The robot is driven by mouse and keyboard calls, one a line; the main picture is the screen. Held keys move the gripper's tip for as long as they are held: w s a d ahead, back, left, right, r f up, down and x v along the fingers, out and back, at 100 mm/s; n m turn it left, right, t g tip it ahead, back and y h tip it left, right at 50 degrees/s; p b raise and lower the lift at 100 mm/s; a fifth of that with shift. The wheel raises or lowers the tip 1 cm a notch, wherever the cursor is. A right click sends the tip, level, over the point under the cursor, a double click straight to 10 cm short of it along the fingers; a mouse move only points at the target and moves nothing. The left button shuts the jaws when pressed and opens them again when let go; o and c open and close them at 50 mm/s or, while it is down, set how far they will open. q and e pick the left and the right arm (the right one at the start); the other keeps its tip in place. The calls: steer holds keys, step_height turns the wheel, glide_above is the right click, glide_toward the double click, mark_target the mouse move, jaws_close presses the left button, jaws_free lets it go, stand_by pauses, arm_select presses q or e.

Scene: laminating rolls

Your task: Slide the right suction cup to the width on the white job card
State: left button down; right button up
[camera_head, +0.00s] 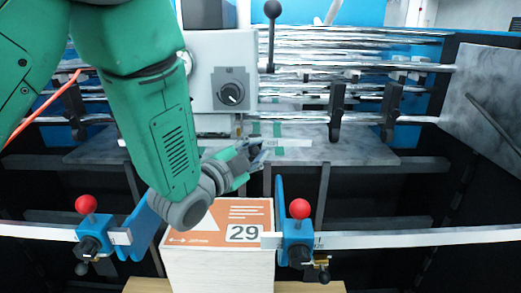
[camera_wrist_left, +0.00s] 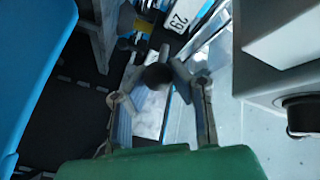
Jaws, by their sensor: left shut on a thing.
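The job card (camera_head: 243,233) is a white label reading 29 on an orange-and-white sloped top. It also shows in the left wrist view (camera_wrist_left: 179,22). My left gripper (camera_head: 262,155) is in front of the grey control box, above and behind the card. In the left wrist view its fingers (camera_wrist_left: 158,88) are on both sides of a dark round-ended piece (camera_wrist_left: 156,76). It is shut on this piece, and I cannot tell for sure that it is the right suction cup. The head view hides the piece behind the fingers. My right gripper is not in view.
A white scale strip (camera_head: 290,142) runs beside my left gripper. The control box (camera_head: 222,70) with a black dial stands behind it. Dark clamps (camera_head: 337,112) hang on shiny rollers at right. Blue blocks with red knobs (camera_head: 299,209) flank the card stand.

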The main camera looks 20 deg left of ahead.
mark_target(252, 154)
arm_select(q)
steer(key=shift+s+a+f, duration=0.1)
steer(key=shift+a+f, duration=0.05)
steer(key=shift+a, duration=0.3)
steer(key=shift+f+b, duration=0.1)
steer(key=shift+b, duration=0.25)
steer(key=shift+d, duration=0.15)
steer(key=shift+w+d, duration=0.2)
steer(key=shift+d, duration=0.35)
steer(key=c, duration=1.3)
jaws_free()
steer(key=shift+w+d, duration=0.1)
steer(key=shift+d, duration=0.05)
steer(key=shift+a, duration=0.8)
steer(key=v, duration=0.6)
steer(key=shift+s+d, duration=0.25)
steer(key=shift+s, duration=0.25)
steer(key=shift+s+a, duration=0.25)
steer(key=shift+a, duration=0.35)
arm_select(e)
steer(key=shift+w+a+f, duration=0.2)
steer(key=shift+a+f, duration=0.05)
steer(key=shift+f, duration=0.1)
